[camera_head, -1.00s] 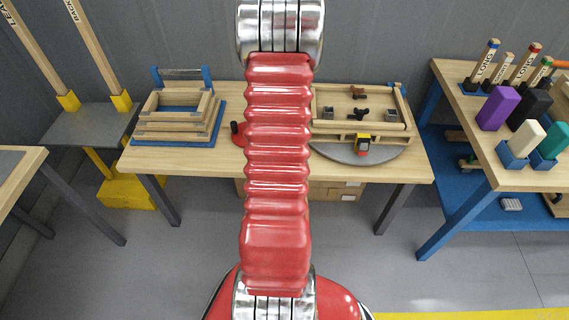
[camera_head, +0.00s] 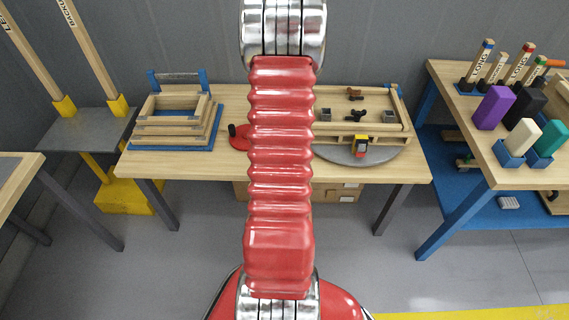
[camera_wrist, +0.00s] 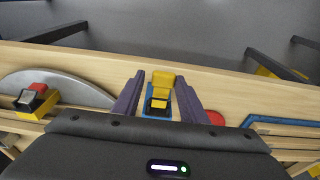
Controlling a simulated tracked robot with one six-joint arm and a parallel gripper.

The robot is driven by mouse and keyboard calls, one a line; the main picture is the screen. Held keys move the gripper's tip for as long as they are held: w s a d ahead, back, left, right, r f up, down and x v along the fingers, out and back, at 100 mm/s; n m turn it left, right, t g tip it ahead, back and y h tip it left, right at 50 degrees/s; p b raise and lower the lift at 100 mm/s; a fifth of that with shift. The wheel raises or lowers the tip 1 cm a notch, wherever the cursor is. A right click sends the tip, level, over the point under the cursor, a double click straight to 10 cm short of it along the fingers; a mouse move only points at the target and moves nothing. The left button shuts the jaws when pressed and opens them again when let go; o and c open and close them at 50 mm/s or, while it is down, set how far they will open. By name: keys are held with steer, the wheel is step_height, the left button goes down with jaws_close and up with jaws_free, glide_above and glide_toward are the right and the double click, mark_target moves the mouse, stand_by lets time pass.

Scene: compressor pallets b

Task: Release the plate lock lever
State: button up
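My gripper (camera_wrist: 158,96) shows in the wrist view as two dark purple fingers, spread apart. A yellow lever-like piece on a blue base (camera_wrist: 160,82) appears between them, near the table's front edge. I cannot tell whether the fingers touch it. In the head view my arm hides this piece and the gripper. The frames do not settle which piece is the plate lock lever.
On the same wooden table (camera_head: 200,171) stand a red disc with a black knob (camera_head: 240,141) and stacked wooden frames on a blue base (camera_head: 178,122). A right-hand table (camera_head: 470,135) holds coloured blocks and labelled handles. The floor in front is clear.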

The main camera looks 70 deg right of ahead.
steer(key=o, duration=0.3)
steer(key=shift+w+a+r, duration=0.1)
step_height(320, 180, up, 13)
steer(key=a, duration=0.2)
steer(key=shift+s+r, duration=0.2)
steer(key=shift+s, duration=0.25)
stand_by(0.9)
steer(key=w+a+r+n+t, duration=0.1)
steer(key=w+a+r+n, duration=0.2)
steer(key=a, duration=1.2)
steer(key=w+a+r+n+t+y, duration=0.1)
steer(key=w+a+r+n+t, duration=0.1)
steer(key=a+r+n, duration=0.4)
steer(key=w+a+r+n+t, duration=0.2)
steer(key=a+r, duration=0.8)
steer(key=a, duration=1.4)
steer(key=shift+w+a+r+n+y, duration=0.25)
steer(key=shift+w+a+n+y, duration=0.1)
steer(key=shift+w+n, duration=0.95)
steer(key=shift+c, duration=0.2)
